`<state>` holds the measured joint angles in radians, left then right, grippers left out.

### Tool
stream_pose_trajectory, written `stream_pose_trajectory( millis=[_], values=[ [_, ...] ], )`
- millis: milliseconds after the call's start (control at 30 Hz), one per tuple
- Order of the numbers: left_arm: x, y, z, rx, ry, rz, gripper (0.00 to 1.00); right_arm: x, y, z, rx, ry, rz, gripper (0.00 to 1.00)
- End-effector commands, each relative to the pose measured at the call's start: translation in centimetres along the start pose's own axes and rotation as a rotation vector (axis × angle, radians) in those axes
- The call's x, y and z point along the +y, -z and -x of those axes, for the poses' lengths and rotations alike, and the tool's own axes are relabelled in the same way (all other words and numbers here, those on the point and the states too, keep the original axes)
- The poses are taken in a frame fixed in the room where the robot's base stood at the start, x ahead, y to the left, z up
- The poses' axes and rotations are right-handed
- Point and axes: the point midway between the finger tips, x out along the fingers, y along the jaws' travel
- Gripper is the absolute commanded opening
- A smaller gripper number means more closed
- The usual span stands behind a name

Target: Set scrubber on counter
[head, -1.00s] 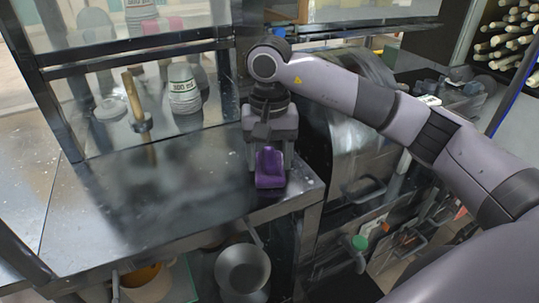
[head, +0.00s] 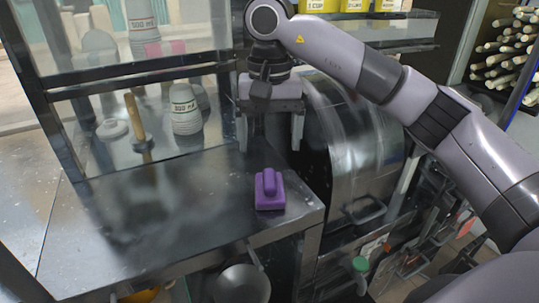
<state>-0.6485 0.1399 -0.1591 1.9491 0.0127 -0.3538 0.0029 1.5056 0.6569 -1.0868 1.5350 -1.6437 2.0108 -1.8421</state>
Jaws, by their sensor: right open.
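A purple scrubber (head: 270,191) with a raised handle rests on the metal counter (head: 150,215), near its right end and front edge. My right gripper (head: 270,146) is open and empty. It is behind and above the scrubber, with its two fingers pointing down and apart from it. My left gripper is not in view.
Stacked paper cups (head: 185,110) and a wooden-handled tool (head: 137,120) stand behind the glass frame at the back left. A curved metal press housing (head: 350,140) is right of the counter. A metal bowl (head: 241,285) sits below. The counter's left and middle are clear.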

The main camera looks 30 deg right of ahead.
Motion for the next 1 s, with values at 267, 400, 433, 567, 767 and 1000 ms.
stream_pose_trajectory(
  millis=[267, 400, 433, 567, 767, 1000],
  values=[
    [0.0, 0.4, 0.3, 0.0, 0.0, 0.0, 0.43, 0.0, 0.0, 2.3, 0.0, 0.0, 0.0, 0.86],
    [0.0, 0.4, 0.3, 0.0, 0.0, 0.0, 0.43, 0.0, 0.0, 2.4, -0.001, -0.001, 0.0, 0.86],
    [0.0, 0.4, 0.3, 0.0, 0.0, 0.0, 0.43, 0.0, 0.0, 2.4, -0.001, -0.001, 0.0, 0.86],
    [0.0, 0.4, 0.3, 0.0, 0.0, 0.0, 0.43, 0.0, 0.0, 2.4, -0.001, -0.001, 0.0, 0.86],
    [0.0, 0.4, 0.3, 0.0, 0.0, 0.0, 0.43, 0.0, 0.0, 2.4, -0.001, -0.001, 0.0, 0.86],
    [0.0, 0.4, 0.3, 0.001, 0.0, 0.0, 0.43, 0.0, 0.0, 2.4, -0.001, -0.001, 0.001, 0.86]
  ],
)
